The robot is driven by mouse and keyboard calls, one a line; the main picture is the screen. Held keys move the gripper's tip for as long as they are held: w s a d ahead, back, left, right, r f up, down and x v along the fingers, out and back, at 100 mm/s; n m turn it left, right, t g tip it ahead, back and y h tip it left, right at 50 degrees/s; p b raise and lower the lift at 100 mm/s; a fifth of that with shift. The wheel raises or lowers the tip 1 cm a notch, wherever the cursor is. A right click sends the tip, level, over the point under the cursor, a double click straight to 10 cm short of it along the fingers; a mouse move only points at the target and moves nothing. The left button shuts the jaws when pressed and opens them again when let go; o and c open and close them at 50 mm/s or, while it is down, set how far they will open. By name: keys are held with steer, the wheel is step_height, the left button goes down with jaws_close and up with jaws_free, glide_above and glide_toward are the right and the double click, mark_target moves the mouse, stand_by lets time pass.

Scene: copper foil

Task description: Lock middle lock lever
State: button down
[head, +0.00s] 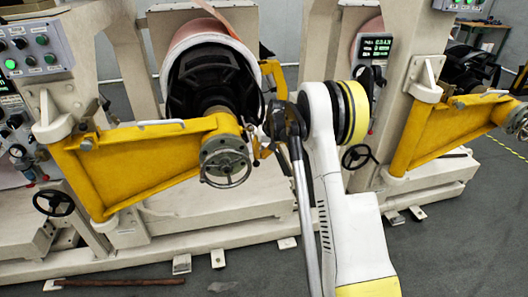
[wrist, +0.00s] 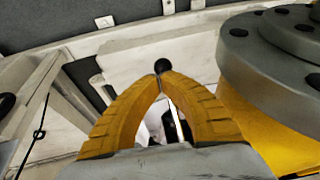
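The lock lever shows in the wrist view as a black ball knob (wrist: 163,65); its stem is hidden by my fingers. My gripper (wrist: 160,76) has its two yellow fingers brought together at the tips, right at the base of the knob, and appears shut on the lever. In the head view my gripper is small and partly hidden beside my arm, to the right of the middle handwheel (head: 225,162). This handwheel sits at the end of the middle yellow swing arm (head: 150,160).
A grey round flange (wrist: 270,50) stands close on the right in the wrist view. A copper foil roll (head: 215,30) is behind the yellow arm. A second yellow arm (head: 430,130) and a display panel (head: 376,47) are at the right. The floor in front is mostly clear.

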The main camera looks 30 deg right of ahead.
steer(key=shift+b+x, duration=0.3)
steer(key=shift+x, duration=0.85)
steer(key=shift+f, duration=0.1)
